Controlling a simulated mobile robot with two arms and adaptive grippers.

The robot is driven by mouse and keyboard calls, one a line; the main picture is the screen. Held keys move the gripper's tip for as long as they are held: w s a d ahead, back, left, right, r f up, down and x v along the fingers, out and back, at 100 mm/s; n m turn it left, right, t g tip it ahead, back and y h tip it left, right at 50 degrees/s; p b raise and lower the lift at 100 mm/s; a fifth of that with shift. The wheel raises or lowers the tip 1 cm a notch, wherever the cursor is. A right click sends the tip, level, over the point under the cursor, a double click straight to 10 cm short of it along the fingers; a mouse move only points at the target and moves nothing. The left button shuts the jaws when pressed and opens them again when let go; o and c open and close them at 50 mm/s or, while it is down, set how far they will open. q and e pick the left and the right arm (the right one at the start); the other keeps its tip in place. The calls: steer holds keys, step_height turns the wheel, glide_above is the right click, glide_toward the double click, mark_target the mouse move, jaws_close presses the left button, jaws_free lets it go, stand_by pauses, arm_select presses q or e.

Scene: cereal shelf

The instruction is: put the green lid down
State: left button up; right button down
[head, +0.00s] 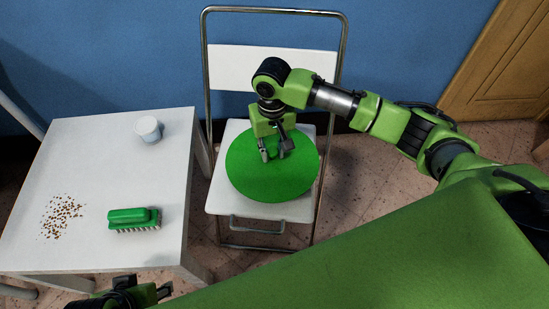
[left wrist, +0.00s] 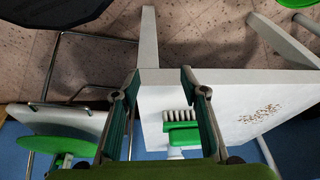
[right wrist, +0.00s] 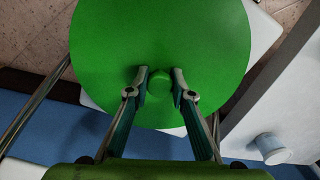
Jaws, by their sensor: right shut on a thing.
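The green lid (head: 262,187) is a large round disc over the white seat of a folding chair (head: 226,202), lying roughly level and covering most of the seat. I cannot tell whether it touches the seat. My right gripper (head: 276,155) is above the lid, shut on its small knob. In the right wrist view the fingers (right wrist: 160,84) flank the green knob at the middle of the lid (right wrist: 165,38). My left gripper (left wrist: 158,78) is open and empty, with its fingers apart beside the white table's edge.
A white table (head: 85,150) stands left of the chair. The chair's metal back frame (head: 205,60) rises behind the lid, near my right arm.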

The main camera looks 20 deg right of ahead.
mark_target(275, 158)
steer(key=f, duration=0.1)
steer(key=f+b, duration=0.1)
steer(key=f, duration=0.1)
steer(key=shift+w+d+f, duration=0.1)
steer(key=shift+d+f, duration=0.05)
steer(key=shift+d, duration=0.2)
steer(key=shift+f, duration=0.35)
arm_select(q)
steer(key=shift+w+d+f+t, duration=0.1)
steer(key=shift+w+f+t, duration=0.1)
steer(key=shift+w, duration=0.2)
steer(key=shift+w+d+f+t, duration=0.1)
steer(key=shift+w+f+t, duration=0.1)
steer(key=shift+w, duration=0.2)
arm_select(e)
steer(key=shift+r, duration=0.1)
arm_select(q)
steer(key=shift+s, duration=0.1)
arm_select(e)
steer(key=c, duration=1.8)
jaws_free()
steer(key=shift+o, duration=0.2)
